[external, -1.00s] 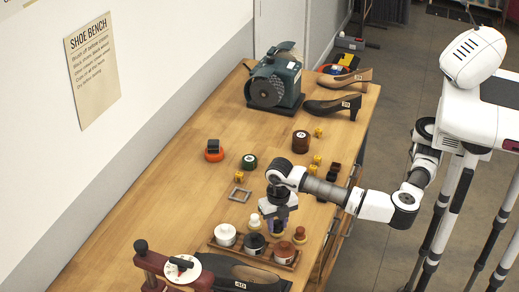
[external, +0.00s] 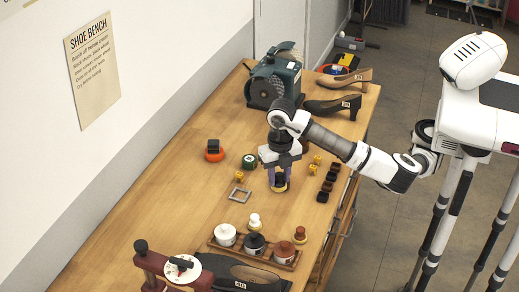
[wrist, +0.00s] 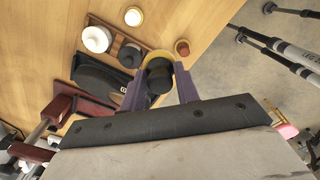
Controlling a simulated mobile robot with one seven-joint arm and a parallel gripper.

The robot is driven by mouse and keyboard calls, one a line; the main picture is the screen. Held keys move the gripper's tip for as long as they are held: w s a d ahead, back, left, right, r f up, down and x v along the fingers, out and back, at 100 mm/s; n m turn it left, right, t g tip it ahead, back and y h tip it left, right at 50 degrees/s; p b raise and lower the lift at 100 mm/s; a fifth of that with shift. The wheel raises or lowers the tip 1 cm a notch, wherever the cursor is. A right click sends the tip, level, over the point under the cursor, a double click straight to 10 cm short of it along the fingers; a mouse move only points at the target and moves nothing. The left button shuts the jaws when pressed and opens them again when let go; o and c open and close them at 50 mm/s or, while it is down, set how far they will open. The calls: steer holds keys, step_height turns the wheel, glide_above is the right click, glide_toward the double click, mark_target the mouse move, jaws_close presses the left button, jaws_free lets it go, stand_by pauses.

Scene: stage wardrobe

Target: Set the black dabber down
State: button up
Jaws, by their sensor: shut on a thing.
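My gripper (external: 279,183) is shut on the black dabber (wrist: 158,78), which has a dark knob and a yellowish lower rim. In the wrist view the dabber sits between the purple fingers of my gripper (wrist: 157,88).
A wooden tray (external: 215,243) holds white, black and brown jars. A white dabber (external: 255,220) and a brown dabber (external: 300,235) stand beside it. Yellow cubes (external: 238,177) are scattered.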

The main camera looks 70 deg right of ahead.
steer(key=p, duration=0.1)
steer(key=d+r+m+p, duration=0.1)
steer(key=shift+s+r+p, duration=0.25)
steer(key=shift+r+p, duration=0.05)
steer(key=s+d+f+m+p, duration=0.1)
steer(key=s+d+m+p, duration=0.4)
steer(key=d+m+p, duration=0.4)
steer(key=shift+n, duration=0.6)
steer(key=f+b, duration=0.3)
steer(key=f, duration=0.3)
steer(key=f+b, duration=0.4)
steer(key=f, duration=0.3)
steer(key=a+f+b, duration=0.1)
steer(key=f+b, duration=0.3)
steer(key=f, duration=0.3)
steer(key=shift+r, duration=0.1)
steer(key=shift+f+b, duration=0.2)
steer(key=shift+b, duration=0.2)
steer(key=o, duration=1)
steer(key=shift+c, duration=0.2)
